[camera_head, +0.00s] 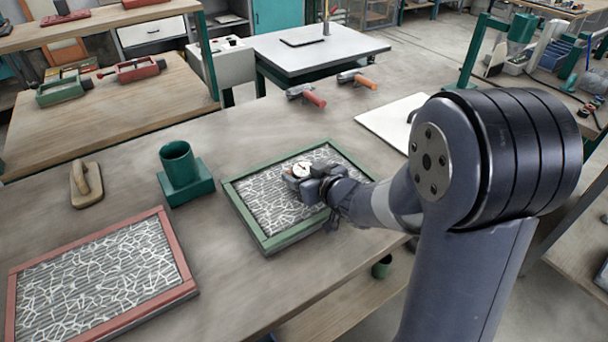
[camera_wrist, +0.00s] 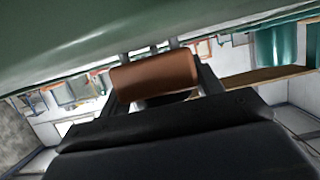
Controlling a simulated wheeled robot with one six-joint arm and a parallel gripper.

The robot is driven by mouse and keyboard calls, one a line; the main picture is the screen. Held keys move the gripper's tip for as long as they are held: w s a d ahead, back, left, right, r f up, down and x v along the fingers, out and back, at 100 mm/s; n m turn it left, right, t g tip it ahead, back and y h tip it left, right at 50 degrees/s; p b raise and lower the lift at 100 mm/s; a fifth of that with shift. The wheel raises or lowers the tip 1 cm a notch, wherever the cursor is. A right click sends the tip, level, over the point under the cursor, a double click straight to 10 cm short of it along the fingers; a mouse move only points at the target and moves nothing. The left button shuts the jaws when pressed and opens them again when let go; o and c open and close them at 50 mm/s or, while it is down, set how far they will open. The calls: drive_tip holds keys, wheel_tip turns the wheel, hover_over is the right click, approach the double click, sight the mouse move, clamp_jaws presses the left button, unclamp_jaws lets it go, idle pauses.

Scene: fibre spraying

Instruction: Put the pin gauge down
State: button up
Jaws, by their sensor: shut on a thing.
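The pin gauge (camera_head: 302,169), with a round white dial and a grey body, is over the panel in the green frame (camera_head: 250,228). My gripper (camera_head: 312,184) is shut on the gauge, reaching in from the right. In the wrist view a brown, rounded piece (camera_wrist: 155,74) sits between the two dark fingers; it looks like the gauge's handle. I cannot tell if the gauge touches the panel, because its underside is hidden. The panel's surface has white fibres on dark grey.
A red-framed panel (camera_head: 105,275) lies front left. A green cup-shaped holder (camera_head: 186,172) and a wooden float (camera_head: 86,184) stand behind it. Two tools with red (camera_head: 314,98) and orange (camera_head: 364,81) handles lie at the back. A white board (camera_head: 392,122) is at right. Bare table lies between them.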

drive_tip(key=o, duration=0.7)
drive_tip(key=shift+f, duration=0.15)
drive_tip(key=o, duration=0.5)
drive_tip(key=shift+r, duration=0.25)
drive_tip(key=p+v, duration=0.1)
drive_tip(key=v, duration=1)
drive_tip(key=shift+p, duration=0.4)
drive_tip(key=shift+s+d+r, duration=0.1)
drive_tip(key=shift+s+d, duration=0.15)
drive_tip(key=shift+s, duration=0.15)
